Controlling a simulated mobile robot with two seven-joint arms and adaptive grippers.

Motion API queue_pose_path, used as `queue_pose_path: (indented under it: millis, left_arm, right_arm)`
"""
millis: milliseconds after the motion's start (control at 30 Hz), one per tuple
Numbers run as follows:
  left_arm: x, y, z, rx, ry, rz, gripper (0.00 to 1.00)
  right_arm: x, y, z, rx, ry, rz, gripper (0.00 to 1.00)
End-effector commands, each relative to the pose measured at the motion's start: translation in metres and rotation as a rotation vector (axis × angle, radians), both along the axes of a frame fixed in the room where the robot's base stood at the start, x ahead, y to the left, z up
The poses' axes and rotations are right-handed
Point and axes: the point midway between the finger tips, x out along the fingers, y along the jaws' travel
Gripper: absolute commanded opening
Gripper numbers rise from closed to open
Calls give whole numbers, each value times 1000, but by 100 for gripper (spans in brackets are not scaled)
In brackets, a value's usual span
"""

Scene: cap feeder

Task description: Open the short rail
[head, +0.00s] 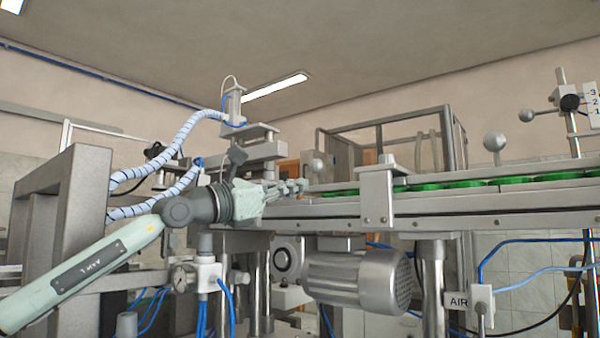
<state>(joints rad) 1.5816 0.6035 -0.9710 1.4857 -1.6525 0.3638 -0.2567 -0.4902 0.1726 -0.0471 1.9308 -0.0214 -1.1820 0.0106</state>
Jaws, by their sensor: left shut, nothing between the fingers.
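The conveyor (480,205) runs across the right half of the head view, with green caps (430,187) in a row along it. A pale rail section (345,186) lies along its top, left of a grey bracket (377,200). I cannot tell for sure whether this is the short rail. A round grey knob (318,166) stands just above its left end. My left gripper (300,186) is shut and empty, with its fingertips close to this end, below and left of the knob. I cannot tell whether they touch anything. My right gripper is out of view.
A ribbed hose (165,150) and a grey frame (75,215) stand left, around my left arm. A motor (358,280) hangs under the conveyor. More knobs (495,142) and a numbered scale post (570,102) stand right. The space above the conveyor's middle is fairly open.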

Motion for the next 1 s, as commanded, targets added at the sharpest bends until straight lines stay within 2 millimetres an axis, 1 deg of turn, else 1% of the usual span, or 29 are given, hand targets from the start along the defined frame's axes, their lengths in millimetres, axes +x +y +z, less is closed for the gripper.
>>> queue_pose_path:
  millis: [33, 100, 300, 633, 833, 1000]
  left_arm:
    - [1, -3, 7, 0, 0, 0, 0]
    - [3, -7, 11, 0, 1, -1, 0]
    - [4, -10, 14, -1, 2, 0, 0]
    - [4, -9, 15, -1, 2, 0, 0]
    - [3, -9, 20, -2, 1, -1, 0]
    - [2, -8, 22, -1, 1, 0, 0]
  right_arm:
    - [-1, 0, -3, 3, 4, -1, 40]
    - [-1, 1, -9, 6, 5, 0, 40]
    - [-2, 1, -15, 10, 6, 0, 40]
    - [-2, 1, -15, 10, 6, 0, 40]
    - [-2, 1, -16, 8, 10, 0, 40]
    - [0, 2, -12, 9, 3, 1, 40]
